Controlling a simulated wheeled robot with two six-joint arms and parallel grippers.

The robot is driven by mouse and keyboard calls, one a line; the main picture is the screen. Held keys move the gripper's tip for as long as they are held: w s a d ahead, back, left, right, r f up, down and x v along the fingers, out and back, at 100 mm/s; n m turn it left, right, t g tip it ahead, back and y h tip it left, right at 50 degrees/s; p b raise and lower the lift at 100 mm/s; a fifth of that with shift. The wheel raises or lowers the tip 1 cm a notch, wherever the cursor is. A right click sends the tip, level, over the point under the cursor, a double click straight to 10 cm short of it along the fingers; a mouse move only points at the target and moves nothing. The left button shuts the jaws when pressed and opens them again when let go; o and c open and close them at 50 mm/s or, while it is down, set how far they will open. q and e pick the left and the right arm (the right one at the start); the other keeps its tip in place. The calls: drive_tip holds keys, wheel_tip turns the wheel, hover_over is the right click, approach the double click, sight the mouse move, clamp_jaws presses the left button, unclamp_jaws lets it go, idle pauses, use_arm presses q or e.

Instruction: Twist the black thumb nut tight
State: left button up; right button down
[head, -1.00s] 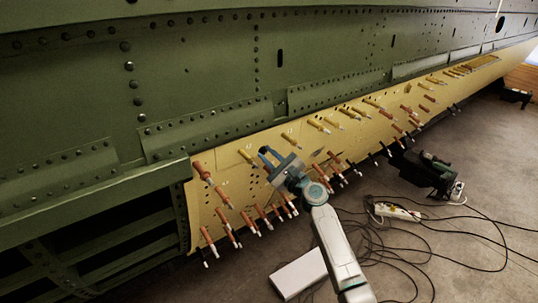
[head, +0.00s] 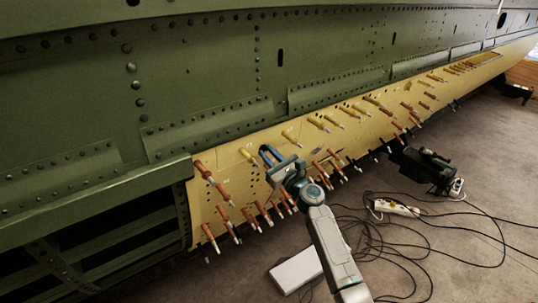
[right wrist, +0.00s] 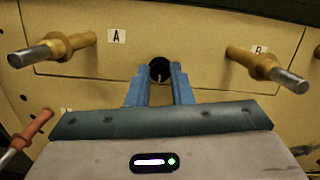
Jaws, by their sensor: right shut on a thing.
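The black thumb nut (right wrist: 159,69) sits on the yellow skin panel (right wrist: 205,55), between labels A (right wrist: 116,36) and B (right wrist: 257,50) in the right wrist view. My right gripper (right wrist: 160,88) has its two blue fingers shut on the nut, one on either side. In the head view my right gripper (head: 268,151) reaches up to the panel from below, and I cannot make out the nut there. My left gripper is in neither view.
Brass-coloured pins (right wrist: 73,44) flank the fingers, and several copper-coloured ones (head: 205,171) stick out of the panel nearby. The green fuselage (head: 210,60) rises above. A power strip (head: 396,208), cables and a white box (head: 296,270) lie on the floor.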

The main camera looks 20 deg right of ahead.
drive_tip(key=shift+f, duration=0.15)
drive_tip(key=c, duration=1.3)
unclamp_jaws()
drive_tip(key=shift+s, duration=0.15)
drive_tip(key=b+v, duration=0.2)
drive_tip(key=v, duration=0.8)
drive_tip(key=shift+s+d, duration=0.15)
drive_tip(key=shift+s, duration=0.1)
drive_tip(key=shift+f, duration=0.1)
